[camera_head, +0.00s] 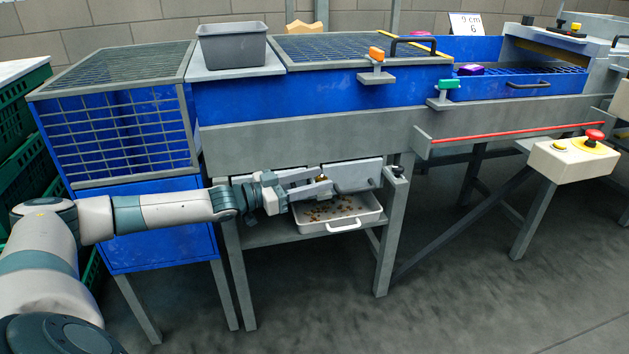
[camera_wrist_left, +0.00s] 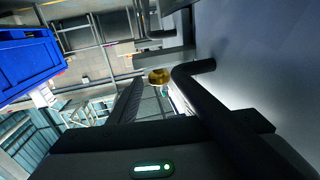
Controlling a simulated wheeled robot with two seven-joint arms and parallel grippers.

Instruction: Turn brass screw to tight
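The brass screw (camera_head: 322,177) is a small gold knob under the machine's grey beam, in front of the grey panels and above a white tray. In the left wrist view the brass screw (camera_wrist_left: 159,77) shows as a round brass head just past the fingertips, in line with the gap between them. My left gripper (camera_head: 328,183) reaches in from the left with its fingers spread apart, close to the screw. In the left wrist view the gripper (camera_wrist_left: 158,84) has a gap between its dark fingers. Contact with the screw cannot be made out. My right gripper is out of view.
A white tray (camera_head: 371,216) with brown bits sits on the shelf below my gripper. Grey panels (camera_head: 355,176) stand close behind it, and a table leg (camera_head: 393,235) is to the right. A red emergency button (camera_head: 595,135) is far right. The floor in front is clear.

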